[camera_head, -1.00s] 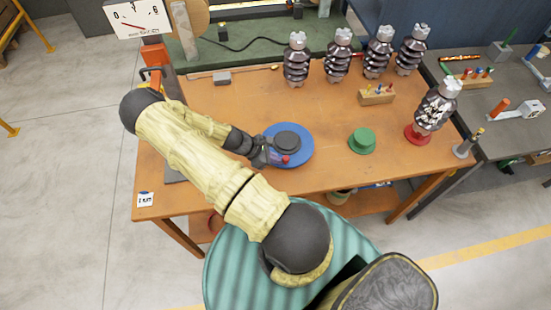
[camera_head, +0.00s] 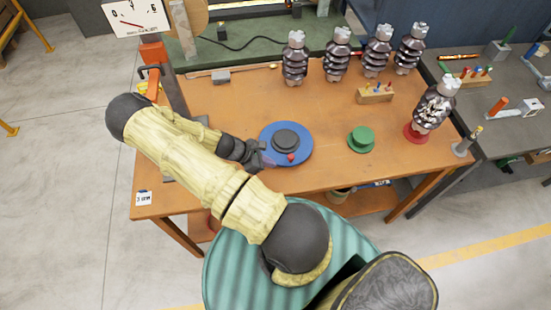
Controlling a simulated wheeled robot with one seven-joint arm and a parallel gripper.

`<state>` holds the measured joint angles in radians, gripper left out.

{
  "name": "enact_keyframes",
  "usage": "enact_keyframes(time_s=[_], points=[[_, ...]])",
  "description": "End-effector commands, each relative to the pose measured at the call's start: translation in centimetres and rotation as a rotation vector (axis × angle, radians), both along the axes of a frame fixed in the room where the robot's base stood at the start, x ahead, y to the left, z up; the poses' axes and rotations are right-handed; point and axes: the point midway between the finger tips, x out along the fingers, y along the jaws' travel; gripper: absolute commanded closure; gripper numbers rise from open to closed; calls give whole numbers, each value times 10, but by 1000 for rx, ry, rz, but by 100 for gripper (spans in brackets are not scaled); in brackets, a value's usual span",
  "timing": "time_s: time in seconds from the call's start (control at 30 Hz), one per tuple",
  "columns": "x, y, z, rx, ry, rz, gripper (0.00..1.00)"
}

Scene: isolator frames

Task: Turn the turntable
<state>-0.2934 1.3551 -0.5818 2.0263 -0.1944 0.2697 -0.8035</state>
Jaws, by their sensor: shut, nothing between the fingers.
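The turntable is a blue disc (camera_head: 303,149) with a dark grey round hub in its middle, lying on the orange workbench. A small red knob (camera_head: 291,157) stands on the disc near its front, just below the hub. My gripper (camera_head: 270,163) is shut and empty at the disc's lower left edge, a little left of the red knob. I cannot tell whether its tips touch the disc. My arm covers the bench's left part.
A green round piece (camera_head: 361,139) stands right of the turntable. Several dark ribbed insulators (camera_head: 295,62) stand along the bench's back, and one sits on a red base (camera_head: 415,133) at the right. A peg block (camera_head: 375,95) lies between. The bench (camera_head: 235,100) is clear behind the turntable.

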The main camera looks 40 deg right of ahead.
Motion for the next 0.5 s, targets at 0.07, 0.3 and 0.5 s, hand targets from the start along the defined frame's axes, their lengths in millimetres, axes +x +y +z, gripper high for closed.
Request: enact_keyframes(time_s=[0.07, 0.3, 0.5], points=[[5, 8, 6, 2, -5, 0, 100], [13, 29, 31, 2, -5, 0, 100], [20, 48, 52, 2, -5, 0, 100]])
